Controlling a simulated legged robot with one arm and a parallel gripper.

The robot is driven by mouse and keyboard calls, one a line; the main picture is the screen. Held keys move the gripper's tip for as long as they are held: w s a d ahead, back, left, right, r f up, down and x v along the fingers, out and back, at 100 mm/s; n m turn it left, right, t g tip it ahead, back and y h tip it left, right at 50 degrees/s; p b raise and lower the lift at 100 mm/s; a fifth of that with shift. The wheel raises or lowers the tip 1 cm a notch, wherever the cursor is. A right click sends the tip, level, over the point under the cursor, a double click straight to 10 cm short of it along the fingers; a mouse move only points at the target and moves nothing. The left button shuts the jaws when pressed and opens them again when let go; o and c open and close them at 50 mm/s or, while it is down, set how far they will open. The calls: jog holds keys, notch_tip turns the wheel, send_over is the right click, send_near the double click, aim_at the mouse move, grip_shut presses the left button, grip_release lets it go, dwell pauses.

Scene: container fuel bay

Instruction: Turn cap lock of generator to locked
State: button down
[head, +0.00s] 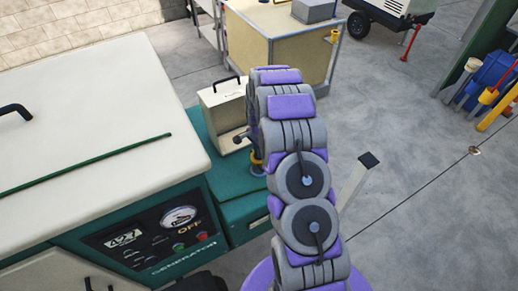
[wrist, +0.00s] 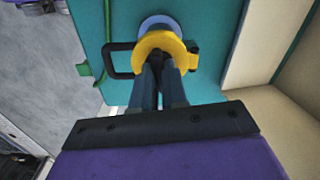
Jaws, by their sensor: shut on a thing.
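The generator (head: 90,120) is a large cream and teal box at the left in the head view, with a gauge panel. Its yellow cap (head: 256,158) shows small beside my arm on the teal side section. In the wrist view the yellow cap (wrist: 150,45) is a ring over a blue-grey neck (wrist: 158,21) on a teal surface. A black loop handle (wrist: 117,60) sticks out to its left and a small black latch (wrist: 193,47) sits at its right. My gripper (wrist: 162,64) is shut on the cap. The fingertips partly cover it; the lock's state is unclear.
A cream box with a black handle (head: 222,105) stands right beside the cap on the teal section. A yellowish cabinet (head: 290,45) is behind. A green strip (wrist: 105,45) runs by the loop handle. The grey floor to the right is mostly free.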

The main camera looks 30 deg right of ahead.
jog(key=shift+m, duration=0.8)
jog(key=c, duration=1.2)
grip_release()
jog(key=shift+o, duration=0.2)
notch_tip(320, 180, up, 17)
jog(key=p, duration=0.1)
jog(key=shift+r+p, duration=0.15)
jog(key=shift+p, duration=0.15)
jog(key=shift+w, duration=0.1)
